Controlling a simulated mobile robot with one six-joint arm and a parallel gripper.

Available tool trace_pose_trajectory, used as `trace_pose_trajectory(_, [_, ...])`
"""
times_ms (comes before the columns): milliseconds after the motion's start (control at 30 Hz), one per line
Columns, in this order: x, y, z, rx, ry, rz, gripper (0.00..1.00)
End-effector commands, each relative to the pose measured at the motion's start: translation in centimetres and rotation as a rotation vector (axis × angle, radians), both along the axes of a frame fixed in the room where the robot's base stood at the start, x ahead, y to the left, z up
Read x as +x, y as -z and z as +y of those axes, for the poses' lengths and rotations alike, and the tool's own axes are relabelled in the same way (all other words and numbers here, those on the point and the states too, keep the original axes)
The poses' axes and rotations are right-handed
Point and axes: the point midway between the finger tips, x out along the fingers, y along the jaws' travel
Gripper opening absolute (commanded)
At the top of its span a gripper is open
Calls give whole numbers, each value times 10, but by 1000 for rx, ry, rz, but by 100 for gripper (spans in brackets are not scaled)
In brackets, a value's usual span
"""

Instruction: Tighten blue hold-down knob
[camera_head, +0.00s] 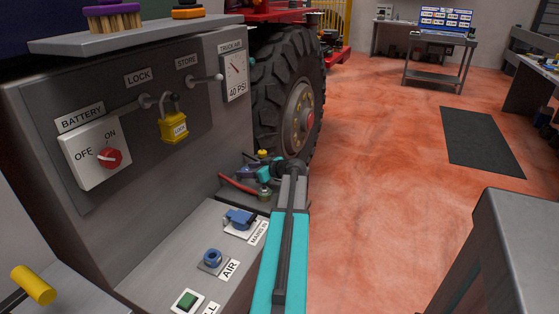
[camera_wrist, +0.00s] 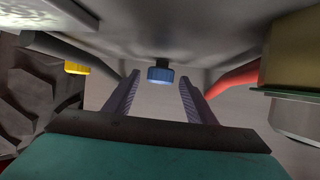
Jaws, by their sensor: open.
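In the wrist view, the blue hold-down knob (camera_wrist: 160,75) is a small ribbed cap under a grey surface. It shows between the two dark fingers of my gripper (camera_wrist: 159,84), a little beyond their tips as seen here. The fingers are apart with clear space on both sides of the knob, and I see no contact. In the head view, my gripper (camera_head: 264,172) is low beside the truck's wheel, partly hidden by my arm. I cannot make out the hold-down knob there.
A red cable (camera_wrist: 234,79) runs close on the right, and a yellow cap (camera_wrist: 76,68) is on the left. The tyre (camera_head: 290,85) stands just behind my gripper. The panel with the AIR fitting (camera_head: 212,257) is left of my arm. Open floor (camera_head: 390,190) lies right.

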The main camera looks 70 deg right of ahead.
Motion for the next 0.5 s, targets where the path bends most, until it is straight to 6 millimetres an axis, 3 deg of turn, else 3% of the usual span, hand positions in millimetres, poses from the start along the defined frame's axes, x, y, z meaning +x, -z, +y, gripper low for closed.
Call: trace_pose_trajectory(500, [0, -3, -6, 1, -191, 0, 50])
